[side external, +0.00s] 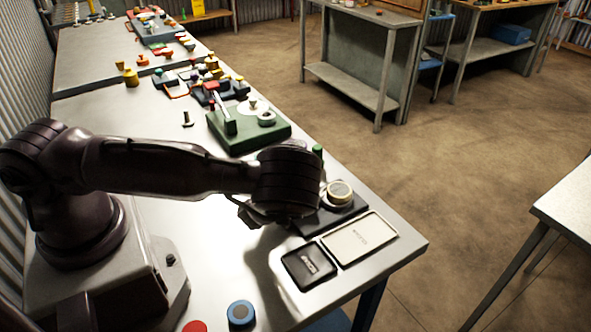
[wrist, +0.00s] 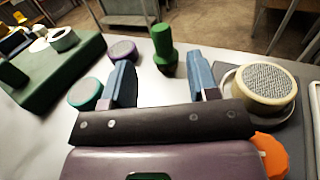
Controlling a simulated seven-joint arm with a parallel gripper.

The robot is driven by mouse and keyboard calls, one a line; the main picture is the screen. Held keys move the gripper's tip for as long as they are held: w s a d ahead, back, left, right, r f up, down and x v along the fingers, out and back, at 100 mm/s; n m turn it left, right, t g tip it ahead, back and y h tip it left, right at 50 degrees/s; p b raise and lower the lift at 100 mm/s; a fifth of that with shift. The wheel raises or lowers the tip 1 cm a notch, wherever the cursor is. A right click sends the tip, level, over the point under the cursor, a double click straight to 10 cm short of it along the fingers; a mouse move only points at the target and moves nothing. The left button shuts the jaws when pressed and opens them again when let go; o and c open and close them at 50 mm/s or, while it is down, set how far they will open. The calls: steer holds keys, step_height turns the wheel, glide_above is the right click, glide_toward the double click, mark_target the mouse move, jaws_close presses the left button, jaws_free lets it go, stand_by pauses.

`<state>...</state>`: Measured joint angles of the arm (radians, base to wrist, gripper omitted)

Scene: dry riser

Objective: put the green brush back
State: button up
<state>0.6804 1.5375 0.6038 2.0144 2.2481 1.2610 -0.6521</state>
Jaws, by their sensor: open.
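A green upright piece (wrist: 165,48), which looks like the green brush, stands on the table in the wrist view, ahead of my gripper and between the lines of its fingers. Its narrow top and wider collar show; whether it has bristles I cannot tell. It also shows as a small green top (side external: 318,152) behind my wrist in the side external view. My gripper (wrist: 161,80) is open with blue fingertips and nothing between them. In the side external view my wrist mostly hides the gripper.
A cream round piece with a grey mesh top (wrist: 258,82) sits on a dark tray at right. An orange knob (wrist: 270,152), a teal disc (wrist: 85,94) and a purple disc (wrist: 122,50) are near my fingers. A green case (side external: 245,138), cream tray (side external: 358,238) and black tray (side external: 308,265) lie on the table.

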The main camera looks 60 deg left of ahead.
steer(key=shift+s+d+r, duration=0.1)
steer(key=shift+s+d, duration=0.25)
steer(key=shift+s, duration=0.25)
steer(key=s+a+r+n+g+y, duration=0.3)
steer(key=s+r+n+g, duration=0.2)
steer(key=r+n+g, duration=0.45)
steer(key=s+a+r+n+g+y, duration=0.25)
steer(key=s+r+n+g, duration=0.35)
steer(key=n, duration=0.6)
steer(key=s+d+r+n+t+h, duration=0.5)
steer(key=s+d+r+n+h, duration=0.4)
steer(key=d+r+h, duration=0.4)
step_height(320, 180, up, 2)
steer(key=shift+s+d+r+h, duration=0.2)
steer(key=shift+s+h, duration=0.15)
steer(key=shift+s, duration=0.35)
steer(key=shift+o, duration=0.3)
